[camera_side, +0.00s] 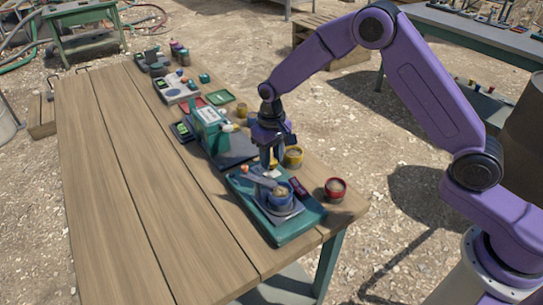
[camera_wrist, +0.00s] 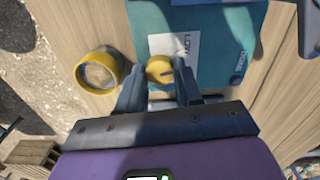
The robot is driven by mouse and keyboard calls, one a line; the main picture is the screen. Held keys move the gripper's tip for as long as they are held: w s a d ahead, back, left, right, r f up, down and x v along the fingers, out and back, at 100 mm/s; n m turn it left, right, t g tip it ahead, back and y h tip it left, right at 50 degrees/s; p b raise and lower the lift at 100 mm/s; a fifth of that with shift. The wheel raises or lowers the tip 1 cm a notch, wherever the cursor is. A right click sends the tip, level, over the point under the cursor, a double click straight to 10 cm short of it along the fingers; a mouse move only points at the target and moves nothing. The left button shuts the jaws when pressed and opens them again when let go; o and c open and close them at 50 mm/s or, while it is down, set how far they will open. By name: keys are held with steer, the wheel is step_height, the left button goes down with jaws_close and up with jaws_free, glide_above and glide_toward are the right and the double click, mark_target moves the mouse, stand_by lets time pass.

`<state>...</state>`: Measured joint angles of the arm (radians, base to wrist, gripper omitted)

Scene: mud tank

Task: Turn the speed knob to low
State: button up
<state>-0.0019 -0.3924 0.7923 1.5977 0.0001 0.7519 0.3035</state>
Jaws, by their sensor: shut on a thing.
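The speed knob (camera_wrist: 160,68) is a small round yellow knob on a teal machine, seen in the wrist view. A white plate lettered "LOW" (camera_wrist: 182,44) lies just beyond it. My gripper (camera_wrist: 160,78) is shut on the knob, with one dark finger on each side. I cannot tell for sure where the knob points. The knob is mostly hidden there by the fingers.
A yellow cup (camera_side: 293,157) stands close beside my gripper; it also shows in the wrist view (camera_wrist: 82,74). A red cup (camera_side: 335,190) stands near the table edge. A teal device with a grey plate (camera_side: 232,148) stands behind. The left side of the wooden table (camera_side: 120,190) is clear.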

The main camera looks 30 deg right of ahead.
mark_target(272, 161)
steer(key=shift+r+n, duration=0.1)
steer(key=shift+n, duration=1.6)
steer(key=o, duration=1)
steer(key=shift+o, duration=0.2)
step_height(272, 161, up, 17)
steer(key=shift+r, duration=0.2)
